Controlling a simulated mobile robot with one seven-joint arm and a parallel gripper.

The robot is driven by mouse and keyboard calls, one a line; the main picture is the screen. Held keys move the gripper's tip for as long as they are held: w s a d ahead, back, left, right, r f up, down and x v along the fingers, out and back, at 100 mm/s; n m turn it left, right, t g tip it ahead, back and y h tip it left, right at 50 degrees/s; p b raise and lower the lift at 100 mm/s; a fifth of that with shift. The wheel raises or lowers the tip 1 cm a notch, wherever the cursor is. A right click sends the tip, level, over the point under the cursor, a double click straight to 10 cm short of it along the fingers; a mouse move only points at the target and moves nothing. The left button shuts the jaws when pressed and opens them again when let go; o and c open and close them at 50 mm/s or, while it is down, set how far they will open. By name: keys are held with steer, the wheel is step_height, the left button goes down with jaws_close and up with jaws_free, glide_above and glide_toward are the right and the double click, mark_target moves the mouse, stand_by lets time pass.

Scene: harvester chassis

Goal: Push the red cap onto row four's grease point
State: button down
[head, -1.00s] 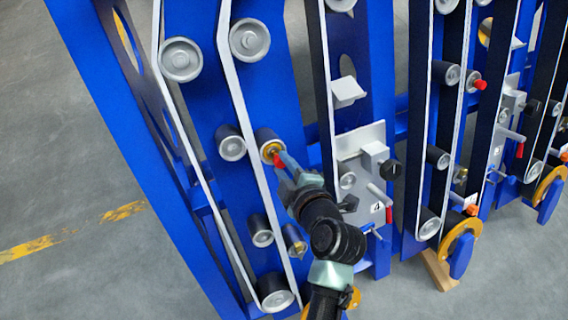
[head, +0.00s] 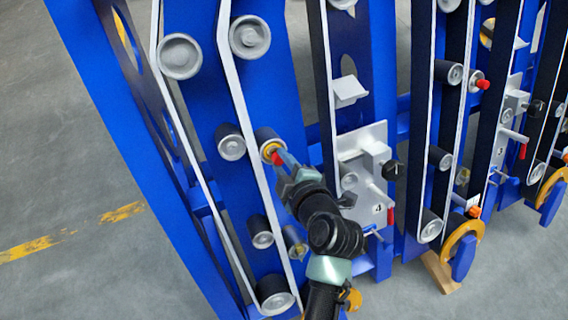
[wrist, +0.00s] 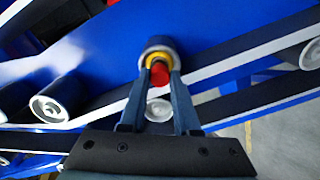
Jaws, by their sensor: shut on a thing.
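The red cap (wrist: 159,74) is between my gripper's two fingertips in the wrist view. It also shows as a small red spot in the head view (head: 277,158). My gripper (wrist: 160,78) is shut on the cap. Right in front of the cap is a yellow ring (wrist: 157,58) on the end of a dark roller; this ring also shows in the head view (head: 269,150). The cap lines up with the ring, and its far end is hidden, so I cannot tell whether it is seated. A plate marked 4 (head: 377,209) stands to the right of my arm.
Rollers with pale belts run along the blue frame (head: 200,90), close around my gripper. Levers and a black knob (head: 393,170) stick out to the right. Another row has a red cap (head: 482,84). Open floor (head: 70,140) lies left.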

mark_target(280, 161)
steer(key=shift+w+a+f, duration=0.15)
steer(key=shift+w+f, duration=0.1)
steer(key=shift+w, duration=0.1)
steer(key=shift+p+v, duration=0.5)
steer(key=shift+v, duration=1.6)
steer(key=shift+w, duration=0.15)
steer(key=shift+b+x, duration=0.6)
steer(key=shift+x, duration=0.2)
steer(key=shift+b+x, duration=1.15)
steer(key=shift+b, duration=0.05)
stand_by(0.5)
steer(key=c, duration=0.6)
jaws_free()
steer(key=shift+o, duration=0.2)
steer(key=v, duration=1.3)
